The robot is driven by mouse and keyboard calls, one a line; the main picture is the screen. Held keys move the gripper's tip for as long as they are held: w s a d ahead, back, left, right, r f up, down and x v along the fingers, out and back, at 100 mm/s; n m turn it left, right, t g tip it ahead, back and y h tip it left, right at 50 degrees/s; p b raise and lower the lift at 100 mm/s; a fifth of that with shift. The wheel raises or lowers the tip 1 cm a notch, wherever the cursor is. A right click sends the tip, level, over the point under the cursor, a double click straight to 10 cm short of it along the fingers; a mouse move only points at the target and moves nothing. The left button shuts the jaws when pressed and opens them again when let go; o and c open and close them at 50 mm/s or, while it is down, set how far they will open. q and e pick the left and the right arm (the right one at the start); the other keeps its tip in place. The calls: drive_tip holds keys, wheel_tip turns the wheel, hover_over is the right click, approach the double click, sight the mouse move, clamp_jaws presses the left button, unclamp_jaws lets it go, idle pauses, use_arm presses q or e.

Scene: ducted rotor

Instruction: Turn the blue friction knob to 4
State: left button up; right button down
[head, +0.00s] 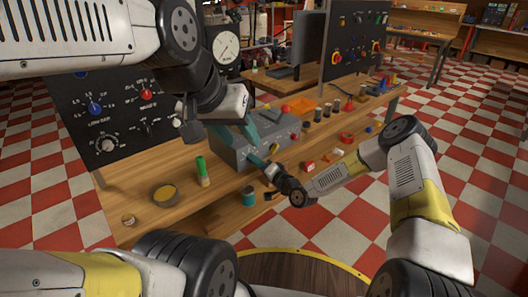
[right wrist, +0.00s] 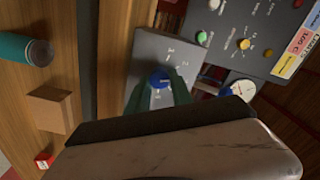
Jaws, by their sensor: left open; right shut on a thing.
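The blue friction knob (right wrist: 160,77) sits on the grey plate of a box in the right wrist view. Pale marks lie around it, too small to read surely. My right gripper (right wrist: 158,86) has its teal fingers on either side of the knob and is shut on it. In the head view this gripper (head: 257,162) reaches the front of the grey box (head: 232,155), and the knob is hidden there. My left gripper (head: 238,132) is open, with its teal fingers over the left part of the box.
A black panel (head: 75,125) with red, blue and white knobs stands at the left. Several small parts lie to the right of the box.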

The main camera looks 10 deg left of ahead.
drive_tip(key=m, duration=1.1)
drive_tip(key=shift+f, duration=0.15)
idle(0.3)
drive_tip(key=c, duration=1.1)
unclamp_jaws()
drive_tip(key=shift+d, duration=0.1)
drive_tip(key=v, duration=0.7)
drive_tip(key=shift+s+d, duration=0.3)
